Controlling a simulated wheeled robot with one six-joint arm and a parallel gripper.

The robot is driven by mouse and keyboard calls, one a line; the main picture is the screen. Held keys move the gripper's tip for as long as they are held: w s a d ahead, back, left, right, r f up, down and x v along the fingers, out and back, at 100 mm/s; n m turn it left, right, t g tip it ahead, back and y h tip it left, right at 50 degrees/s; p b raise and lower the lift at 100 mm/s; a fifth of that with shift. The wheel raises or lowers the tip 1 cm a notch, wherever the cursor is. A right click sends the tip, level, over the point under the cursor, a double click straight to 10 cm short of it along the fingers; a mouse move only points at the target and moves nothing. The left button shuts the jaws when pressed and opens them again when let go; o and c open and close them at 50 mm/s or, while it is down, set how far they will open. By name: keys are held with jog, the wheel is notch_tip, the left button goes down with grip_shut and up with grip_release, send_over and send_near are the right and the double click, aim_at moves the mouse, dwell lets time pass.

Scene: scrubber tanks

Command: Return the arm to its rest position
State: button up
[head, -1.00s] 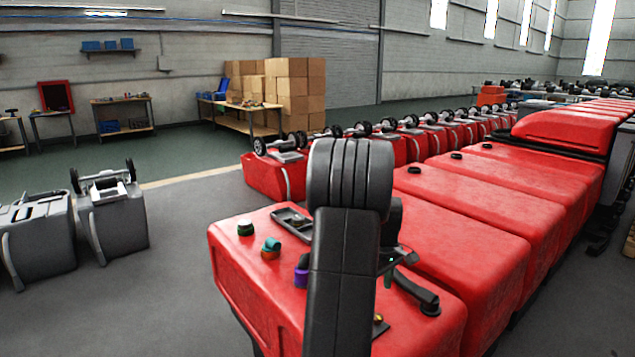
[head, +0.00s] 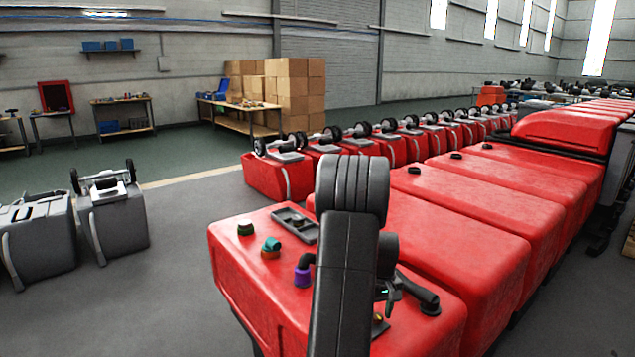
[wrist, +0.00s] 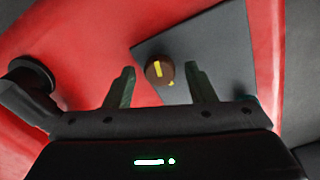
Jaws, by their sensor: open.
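My gripper (wrist: 160,87) is open in the wrist view, its two dark fingers apart with nothing held between them. Beyond the fingertips is a brown round knob (wrist: 154,73) with a yellow mark, on a dark grey plate (wrist: 225,50) on the red tank top. In the head view my arm stands over the nearest red tank (head: 250,290), and the gripper is mostly hidden behind it. I cannot tell the exact gap between fingers and knob.
More red tanks (head: 480,190) stand right.

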jog(key=m, duration=0.3)
jog(key=shift+m, duration=0.4)
jog(key=m, duration=0.4)
jog(key=shift+d, duration=0.1)
jog(key=m, duration=0.3)
jog(key=shift+m, duration=0.4)
jog(key=shift+d+m+p, duration=0.1)
jog(key=shift+m+p, duration=0.2)
jog(key=shift+m, duration=1.6)
jog(key=shift+s+r, duration=0.1)
